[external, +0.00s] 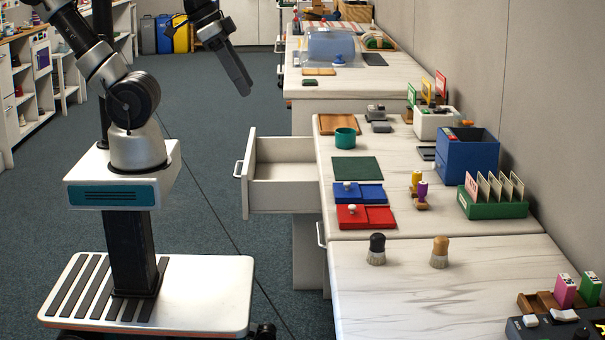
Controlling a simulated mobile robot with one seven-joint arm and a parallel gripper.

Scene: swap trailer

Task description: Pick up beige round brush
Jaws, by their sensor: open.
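The beige round brush (440,252) stands upright on the front white marbled counter, with its tan handle up and its pale bristles down. A similar brush with a black handle (377,249) stands to its left, a short gap apart. My gripper (243,88) hangs in the air at the upper left, over the floor. It is open and empty, far from both brushes. Its two fingers nearly overlap in this view.
An open drawer (246,172) juts out left of the counters. Behind the brushes lie a red box (352,218), a blue box (345,196) and a green card rack (490,208). A dark device (540,327) sits at the front right. Counter around the brushes is clear.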

